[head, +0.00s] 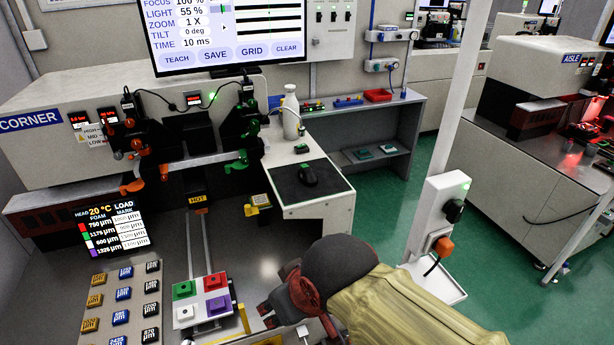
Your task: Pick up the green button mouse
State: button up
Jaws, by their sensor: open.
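A black mouse (307,174) lies on a dark mat (322,191) on the white side counter.
A white bottle (291,112) stands behind the mouse. A four-colour button pad (203,300) lies left of my gripper, beside rows of keys. A white post with a socket box (437,216) stands to the right. Green floor (385,205) is clear between.

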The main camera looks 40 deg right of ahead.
aim_at(307, 175)
jog(key=k+l, duration=0.15)
jog(key=l, duration=0.3)
jog(key=k+l+u, duration=0.15)
jog(key=l, duration=0.25)
jog(key=k+l, duration=0.1)
jog(key=l, duration=0.35)
jog(key=k+l+u, duration=0.15)
jog(key=l, duration=0.25)
jog(key=k+l, duration=0.2)
jog(key=l, duration=0.2)
jog(key=k+l+u, duration=0.15)
jog(key=l, duration=0.25)
jog(key=i+l+u, duration=0.15)
jog(key=l, duration=0.5)
jog(key=i+l+u, duration=0.2)
jog(key=l, duration=0.5)
jog(key=l+u, duration=0.15)
jog(key=l, duration=0.55)
jog(key=i+l+u, duration=0.15)
jog(key=i+l, duration=0.15)
jog(key=i, duration=0.25)
jog(key=i+l+u, duration=0.2)
jog(key=i+l, duration=0.15)
jog(key=i, duration=0.5)
